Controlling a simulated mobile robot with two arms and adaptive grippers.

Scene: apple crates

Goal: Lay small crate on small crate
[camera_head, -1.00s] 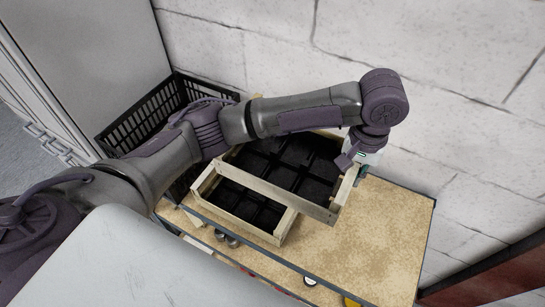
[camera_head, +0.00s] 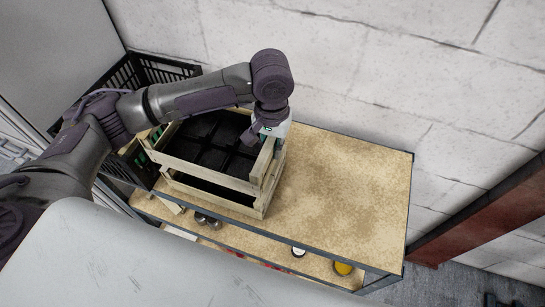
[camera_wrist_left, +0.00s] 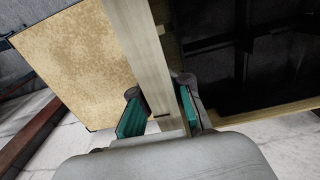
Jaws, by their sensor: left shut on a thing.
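The upper small wooden crate (camera_head: 200,169), with black compartments inside, is over the lower small crate (camera_head: 215,199) on the wooden shelf top. Their right ends nearly line up; the upper one sits slightly to the left. I cannot tell whether they touch all round. My left gripper (camera_head: 264,131) is shut on the upper crate's right end wall. In the left wrist view, the gripper's green-padded fingers (camera_wrist_left: 163,113) are on either side of that wooden wall (camera_wrist_left: 146,55). The inside of the lower crate is mostly hidden. My right gripper is not in view.
A black plastic crate (camera_head: 163,70) stands at the back left. The shelf top (camera_head: 345,190) is clear to the right. A lower shelf holds metal cans (camera_head: 206,219), a white item (camera_head: 298,251) and a yellow item (camera_head: 343,268). A white brick wall is behind.

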